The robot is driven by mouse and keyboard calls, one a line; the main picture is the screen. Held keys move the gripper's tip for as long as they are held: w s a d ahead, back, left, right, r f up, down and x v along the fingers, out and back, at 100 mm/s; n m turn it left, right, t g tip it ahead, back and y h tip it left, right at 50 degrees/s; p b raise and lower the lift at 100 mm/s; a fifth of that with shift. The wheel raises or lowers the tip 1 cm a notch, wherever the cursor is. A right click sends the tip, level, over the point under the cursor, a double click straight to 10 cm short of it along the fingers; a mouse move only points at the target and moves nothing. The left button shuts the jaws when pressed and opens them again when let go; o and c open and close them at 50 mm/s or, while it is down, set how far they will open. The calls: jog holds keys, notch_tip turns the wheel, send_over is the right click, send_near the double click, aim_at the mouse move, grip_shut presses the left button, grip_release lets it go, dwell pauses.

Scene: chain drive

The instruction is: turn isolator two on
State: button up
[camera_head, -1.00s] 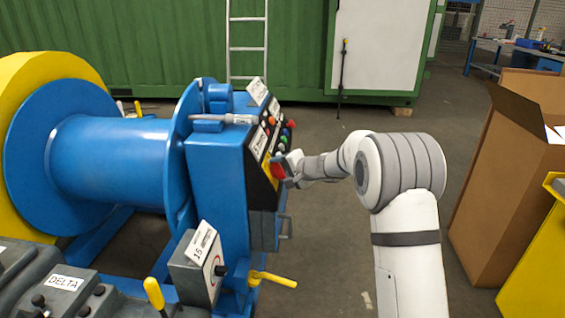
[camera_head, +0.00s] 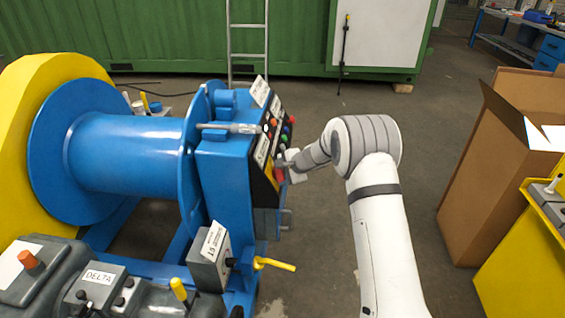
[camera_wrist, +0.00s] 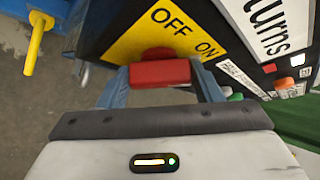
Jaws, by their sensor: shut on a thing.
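A red isolator handle (camera_wrist: 160,73) sits on a yellow plate (camera_wrist: 140,42) marked OFF and ON in the wrist view. My gripper (camera_wrist: 160,80) is shut on the red handle, with one finger on each side of it. In the wrist view the handle lies level across the picture, with OFF printed above it and ON to the upper right. In the head view my gripper (camera_head: 284,170) is against the right face of the blue machine's control panel (camera_head: 262,165), and the red handle is mostly hidden there. I cannot read an isolator number.
Coloured buttons (camera_head: 285,128) lie on the panel beyond the handle. A box labelled 15 (camera_head: 210,258) and a yellow lever (camera_head: 272,264) stand below. Cardboard boxes (camera_head: 490,170) stand at right. Open floor lies behind my arm.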

jog(key=shift+m+g+p, duration=0.3)
jog(key=shift+p, duration=0.6)
jog(key=o, duration=1)
jog(key=shift+v, duration=3.9)
